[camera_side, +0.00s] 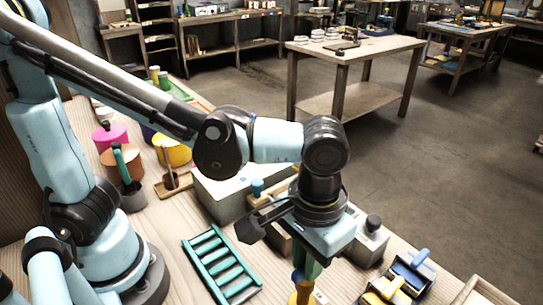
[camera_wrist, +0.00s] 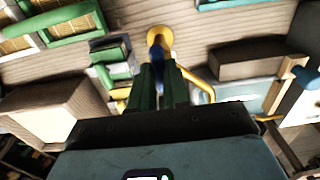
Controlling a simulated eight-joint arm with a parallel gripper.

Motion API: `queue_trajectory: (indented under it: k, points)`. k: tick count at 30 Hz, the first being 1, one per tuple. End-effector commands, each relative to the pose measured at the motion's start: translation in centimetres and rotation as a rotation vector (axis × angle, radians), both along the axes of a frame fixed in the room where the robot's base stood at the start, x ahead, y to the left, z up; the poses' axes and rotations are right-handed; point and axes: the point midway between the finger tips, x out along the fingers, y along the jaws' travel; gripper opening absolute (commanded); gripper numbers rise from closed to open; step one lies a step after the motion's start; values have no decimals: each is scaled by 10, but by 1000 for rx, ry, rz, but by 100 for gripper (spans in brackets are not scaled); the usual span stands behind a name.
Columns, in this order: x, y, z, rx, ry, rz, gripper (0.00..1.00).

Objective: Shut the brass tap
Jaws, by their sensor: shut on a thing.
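The brass tap (camera_wrist: 159,38) shows at the top centre of the wrist view as a round yellow end, with a bent yellow pipe to its right. A blue part, likely its handle (camera_wrist: 157,61), runs from the round end down between the green fingers. My gripper (camera_wrist: 158,80) is shut on this blue part. In the side view my gripper (camera_side: 312,268) points down at the bottom centre, and the yellow base of the tap (camera_side: 302,294) shows just below it. The fingers hide much of the handle, so its angle is hard to tell.
A green slatted rack (camera_side: 221,264) lies left of the tap. A blue tray (camera_side: 416,272) with yellow-handled things stands to the right. A grey block with a dark knob (camera_side: 372,238) and a pale box (camera_side: 226,190) stand behind. Pink (camera_side: 110,137) and orange pots are farther left.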

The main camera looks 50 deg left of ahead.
Motion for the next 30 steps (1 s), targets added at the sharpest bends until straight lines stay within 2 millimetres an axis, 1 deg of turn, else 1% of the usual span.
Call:
queue_trajectory:
  k: [8, 14, 20, 30]
  points:
    - [0, 0, 0, 0, 0, -29, 0]
    - [0, 0, 0, 0, 1, -126, 0]
    - [0, 0, 0, 0, 1, -289, 0]
    - [0, 0, 1, 0, 1, -612, 0]
